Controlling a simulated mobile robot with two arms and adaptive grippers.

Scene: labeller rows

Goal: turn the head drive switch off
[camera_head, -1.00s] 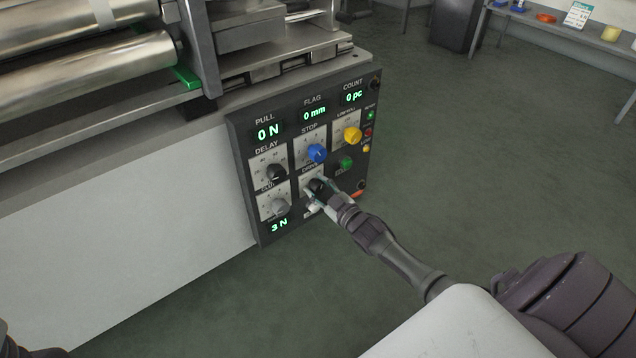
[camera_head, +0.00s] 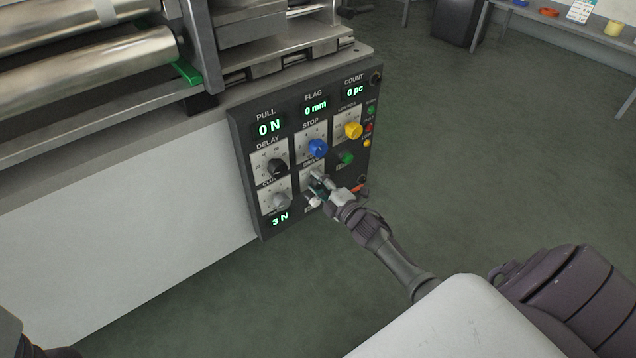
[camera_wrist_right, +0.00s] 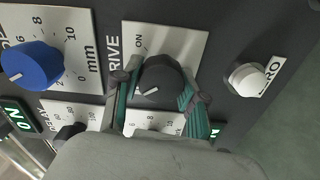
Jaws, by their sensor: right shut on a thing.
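The drive switch is a black round knob (camera_wrist_right: 165,78) with a white pointer line, on a pale plate marked DRIVE and ON in the right wrist view. Its pointer aims at the lower left of that view, away from the ON mark; no OFF mark shows. My right gripper (camera_wrist_right: 160,100) is shut on the knob, one green-padded finger on each side. In the head view my right gripper (camera_head: 318,187) is at the drive plate on the control panel (camera_head: 243,165) and mostly hides the knob.
A blue stop knob (camera_head: 317,148) sits just above, a grey knob (camera_head: 281,200) to the left, and a green button (camera_head: 345,158) to the upper right. A white zero button (camera_wrist_right: 247,79) is close beside the gripper in the wrist view. The floor right of the panel is clear.

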